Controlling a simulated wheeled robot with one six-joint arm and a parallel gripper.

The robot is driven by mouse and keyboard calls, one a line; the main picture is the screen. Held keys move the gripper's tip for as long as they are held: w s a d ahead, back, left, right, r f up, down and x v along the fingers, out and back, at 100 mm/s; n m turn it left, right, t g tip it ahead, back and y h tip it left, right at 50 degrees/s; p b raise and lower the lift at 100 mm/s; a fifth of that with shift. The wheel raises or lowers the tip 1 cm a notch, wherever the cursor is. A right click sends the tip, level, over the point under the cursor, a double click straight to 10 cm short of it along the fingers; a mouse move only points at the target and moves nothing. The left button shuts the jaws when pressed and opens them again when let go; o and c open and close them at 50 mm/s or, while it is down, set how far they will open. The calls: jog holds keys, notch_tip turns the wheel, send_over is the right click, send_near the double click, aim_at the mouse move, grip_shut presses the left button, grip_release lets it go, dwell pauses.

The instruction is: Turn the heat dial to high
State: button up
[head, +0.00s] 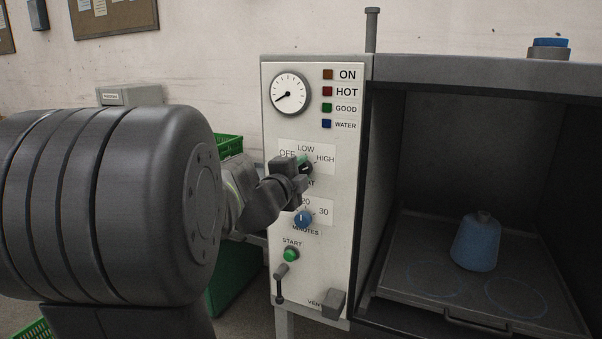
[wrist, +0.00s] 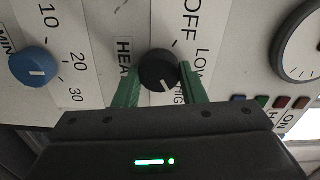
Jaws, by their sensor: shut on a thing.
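The heat dial (head: 306,169) is a black round knob on the white control panel (head: 340,270), under the OFF, LOW and HIGH marks. It also shows in the wrist view (wrist: 158,68), where the picture is turned sideways. My gripper (head: 301,170) is at the dial and partly hides it and the HEAT label in the head view. In the wrist view its green fingers (wrist: 160,82) stand on both sides of the dial, shut on it. The white pointer line on the dial points roughly toward HIGH.
The blue minutes dial (head: 303,219) is just below, with the green start button (head: 291,254) and a lever (head: 280,284) under it. A gauge (head: 290,94) and lamps sit above. At right, an open chamber holds a blue cone (head: 476,243) on a dark tray (head: 407,254).

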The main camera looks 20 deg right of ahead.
jog(key=o, duration=1)
jog(key=shift+a, duration=0.1)
jog(key=v, duration=1.3)
jog(key=shift+s+a+p, duration=0.25)
jog(key=shift+a+p, duration=0.05)
jog(key=shift+p, duration=0.1)
jog(key=shift+d, duration=0.1)
jog(key=x, duration=1.3)
jog(key=shift+w+d+b, duration=0.3)
jog(key=shift+b, duration=0.1)
jog(key=shift+s+a, duration=0.1)
